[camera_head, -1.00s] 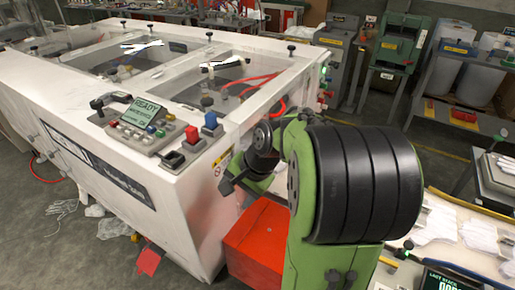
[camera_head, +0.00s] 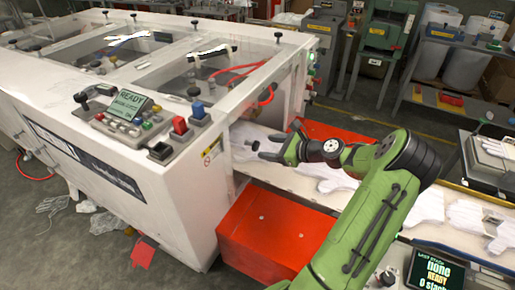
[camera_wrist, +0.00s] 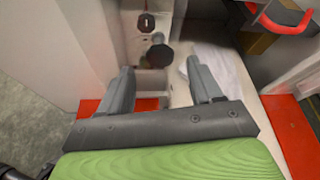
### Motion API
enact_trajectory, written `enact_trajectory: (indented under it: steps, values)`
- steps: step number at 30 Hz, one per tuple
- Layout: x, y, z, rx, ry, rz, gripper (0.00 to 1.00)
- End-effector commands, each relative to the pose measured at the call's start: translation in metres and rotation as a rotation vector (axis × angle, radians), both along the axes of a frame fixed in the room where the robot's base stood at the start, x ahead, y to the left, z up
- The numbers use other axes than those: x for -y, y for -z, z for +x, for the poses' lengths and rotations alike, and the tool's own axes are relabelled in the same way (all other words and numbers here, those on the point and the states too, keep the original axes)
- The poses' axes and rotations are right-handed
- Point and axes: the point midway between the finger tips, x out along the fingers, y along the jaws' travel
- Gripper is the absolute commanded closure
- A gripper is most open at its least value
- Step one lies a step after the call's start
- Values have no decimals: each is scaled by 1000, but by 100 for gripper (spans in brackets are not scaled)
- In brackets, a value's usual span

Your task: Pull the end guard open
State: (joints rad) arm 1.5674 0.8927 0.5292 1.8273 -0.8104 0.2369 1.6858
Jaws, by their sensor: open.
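The white machine (camera_head: 95,165) stands at left, and its end faces my arm. My gripper (camera_head: 260,150) is open and empty at the end opening, above the white belt (camera_head: 285,180). In the wrist view a dark round knob (camera_wrist: 159,56) shows between and beyond the open fingers, apart from them. A curved red handle (camera_wrist: 288,22) shows at the upper right there. A red curved part (camera_head: 267,96) also shows at the machine's end in the head view. I cannot clearly make out the end guard's panel or whether it is shut.
Red-orange boxes (camera_head: 265,238) flank the belt. White gloves (camera_head: 440,210) lie on the belt to the right. Grey floor (camera_head: 180,275) lies below.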

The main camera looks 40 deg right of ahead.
Motion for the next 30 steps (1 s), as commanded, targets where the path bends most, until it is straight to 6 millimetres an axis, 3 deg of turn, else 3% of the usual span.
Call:
enact_trajectory:
  steps: [3,7,17,30]
  values:
    - [-7,12,25,-1,-4,1,35]
    - [-11,19,44,-1,-3,0,35]
    - [-12,21,52,-1,0,-1,35]
    - [-13,20,51,0,-1,-1,100]
